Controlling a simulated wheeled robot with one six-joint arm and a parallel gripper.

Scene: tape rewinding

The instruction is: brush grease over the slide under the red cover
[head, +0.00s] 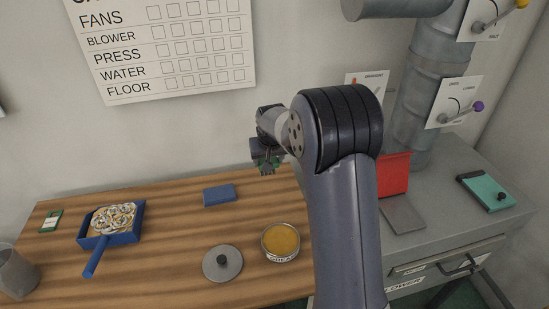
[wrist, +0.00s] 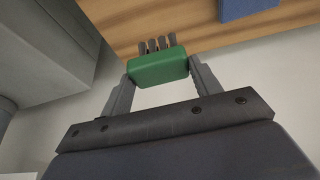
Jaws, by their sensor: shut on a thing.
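My gripper (head: 265,162) is shut on a green block with dark bristles, a brush (wrist: 158,67), held in the air above the back of the wooden table. I cannot tell if grease is on its bristles. The red cover (head: 394,174) stands raised on the grey cabinet, right of my arm, which hides part of it. A flat grey plate, seemingly the slide (head: 403,215), lies in front of it. The open grease tin (head: 281,240), full of yellow grease, stands on the table in front of my gripper. Its grey lid (head: 222,264) lies left of it.
A teal cover with a black knob (head: 487,191) lies at the cabinet's right. A blue block (head: 219,195), a blue pan of pale scraps (head: 138,226) and a grey cup (head: 17,273) are on the table. Pipes with levers rise behind the cabinet.

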